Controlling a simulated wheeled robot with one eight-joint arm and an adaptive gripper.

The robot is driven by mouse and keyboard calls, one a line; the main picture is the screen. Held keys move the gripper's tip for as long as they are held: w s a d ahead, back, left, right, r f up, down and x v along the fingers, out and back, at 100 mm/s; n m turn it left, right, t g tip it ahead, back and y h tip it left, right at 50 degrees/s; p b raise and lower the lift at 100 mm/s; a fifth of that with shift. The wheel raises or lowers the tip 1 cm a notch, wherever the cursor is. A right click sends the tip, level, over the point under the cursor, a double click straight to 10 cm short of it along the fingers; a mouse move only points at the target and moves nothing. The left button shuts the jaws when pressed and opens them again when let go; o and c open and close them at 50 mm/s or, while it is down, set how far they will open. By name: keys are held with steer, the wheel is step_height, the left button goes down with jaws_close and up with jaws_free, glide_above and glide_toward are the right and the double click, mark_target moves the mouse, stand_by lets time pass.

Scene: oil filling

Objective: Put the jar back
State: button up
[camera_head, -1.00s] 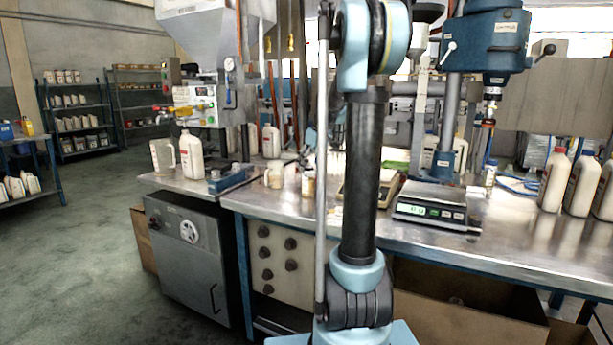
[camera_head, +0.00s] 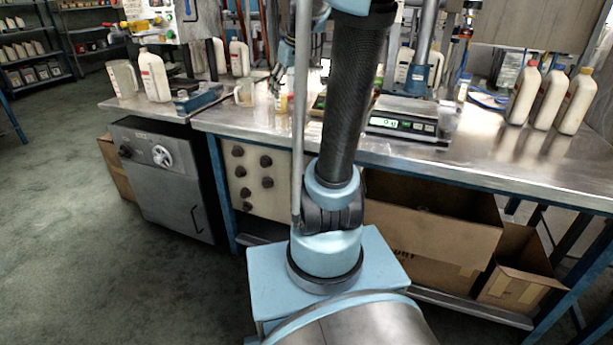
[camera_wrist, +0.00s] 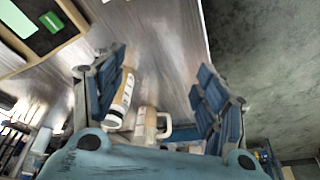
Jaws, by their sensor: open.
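My gripper (camera_wrist: 160,65) is open and empty in the wrist view, its two blue fingers spread wide over the metal bench (camera_wrist: 165,40). A clear handled jar (camera_wrist: 150,124) shows near the gripper's base line, partly cut off by my wrist. It looks like the small handled jar (camera_head: 244,94) on the bench in the head view.
A scale (camera_head: 404,122) stands right of my arm, with several white bottles (camera_head: 551,98) farther right. A large clear jug (camera_head: 122,78) and a white bottle (camera_head: 154,76) stand at the left, near a blue fixture (camera_head: 198,98). The right front bench top is clear.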

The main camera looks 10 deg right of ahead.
steer(key=s+f+m, duration=0.1)
steer(key=s+f, duration=0.5)
steer(key=s, duration=0.3)
steer(key=s+f+m+h, duration=0.1)
steer(key=s+f, duration=0.5)
steer(key=s, duration=0.3)
steer(key=s+f+m+g, duration=0.1)
steer(key=s+f, duration=0.5)
steer(key=s, duration=0.3)
steer(key=shift+s+f+m+h, duration=0.15)
steer(key=shift+f+m+h, duration=0.15)
steer(key=shift+m, duration=0.1)
